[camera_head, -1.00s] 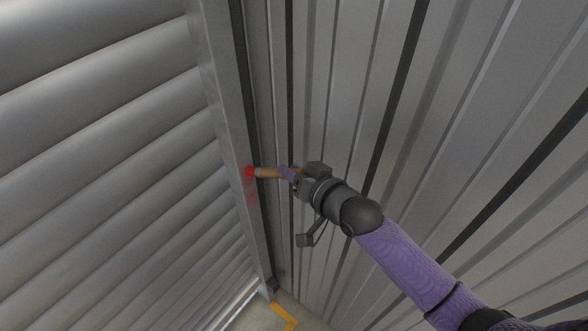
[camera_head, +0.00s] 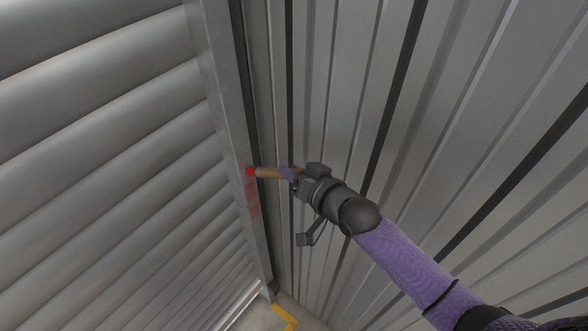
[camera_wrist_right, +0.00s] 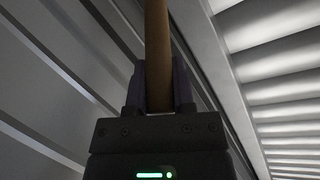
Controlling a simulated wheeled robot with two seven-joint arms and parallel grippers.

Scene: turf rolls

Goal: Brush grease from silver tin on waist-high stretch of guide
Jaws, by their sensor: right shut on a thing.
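My right gripper (camera_head: 292,175) is shut on the brown wooden handle of a brush (camera_head: 270,173). The brush's red tip (camera_head: 250,171) is at the grey metal guide (camera_head: 232,140), the upright rail beside the ribbed shutter. Red grease (camera_head: 254,205) shows as a streak on the guide just below the tip. In the right wrist view the brush handle (camera_wrist_right: 157,60) stands up between the two dark fingers (camera_wrist_right: 160,88); its tip is out of frame. The silver tin is in neither view. My left gripper is not in view.
The roller shutter (camera_head: 110,130) fills the left side. A corrugated metal wall (camera_head: 450,130) fills the right, close to my right arm. A yellow floor line (camera_head: 284,316) shows on the floor at the bottom. The space between the arm and the shutter is clear.

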